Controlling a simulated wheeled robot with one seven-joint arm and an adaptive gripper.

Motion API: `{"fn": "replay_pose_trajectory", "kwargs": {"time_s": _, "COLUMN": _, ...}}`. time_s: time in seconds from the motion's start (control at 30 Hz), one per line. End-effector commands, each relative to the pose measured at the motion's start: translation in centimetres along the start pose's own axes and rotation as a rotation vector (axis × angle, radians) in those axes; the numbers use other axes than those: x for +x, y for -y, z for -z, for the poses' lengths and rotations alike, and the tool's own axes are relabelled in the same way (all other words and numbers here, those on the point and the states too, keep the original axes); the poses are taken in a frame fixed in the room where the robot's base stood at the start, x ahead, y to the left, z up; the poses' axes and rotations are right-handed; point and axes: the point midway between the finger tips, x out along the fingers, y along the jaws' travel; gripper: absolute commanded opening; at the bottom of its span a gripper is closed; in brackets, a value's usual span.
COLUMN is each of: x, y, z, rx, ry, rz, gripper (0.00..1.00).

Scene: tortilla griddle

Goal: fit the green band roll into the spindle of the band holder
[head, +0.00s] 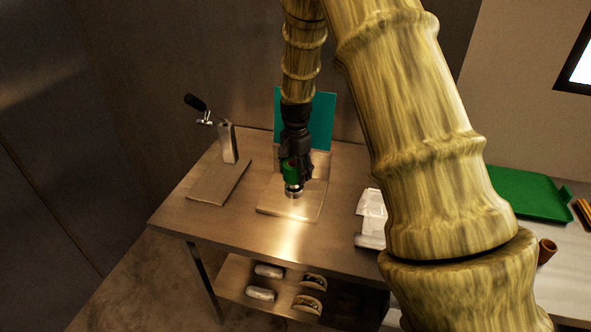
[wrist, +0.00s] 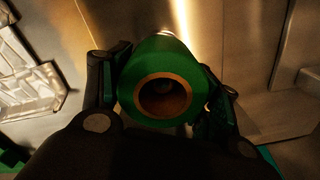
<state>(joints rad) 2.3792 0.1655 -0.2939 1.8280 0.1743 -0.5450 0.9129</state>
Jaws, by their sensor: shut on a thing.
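My gripper (head: 296,172) points down over the band holder and is shut on the green band roll (head: 290,171). In the wrist view the roll (wrist: 150,68) sits between both fingers, its brown core facing the camera and dark inside. The band holder has a flat metal base (head: 280,208) and a teal back panel (head: 321,115). The silver spindle (head: 293,192) shows directly below the roll. Its upper part is hidden, so I cannot tell whether the roll is just above it or partly around it.
White wrapped packs (head: 371,215) lie to the right, with a green tray (head: 530,192) beyond. The shelf below holds several items.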

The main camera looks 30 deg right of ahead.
Motion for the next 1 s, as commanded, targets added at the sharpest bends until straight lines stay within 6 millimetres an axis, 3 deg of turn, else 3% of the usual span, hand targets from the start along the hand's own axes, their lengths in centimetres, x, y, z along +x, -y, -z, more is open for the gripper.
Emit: {"fn": "replay_pose_trajectory", "kwargs": {"time_s": 1.0, "x": 1.9, "y": 0.0, "z": 0.0, "rx": 0.0, "ry": 0.0, "rz": 0.001, "gripper": 0.4}}
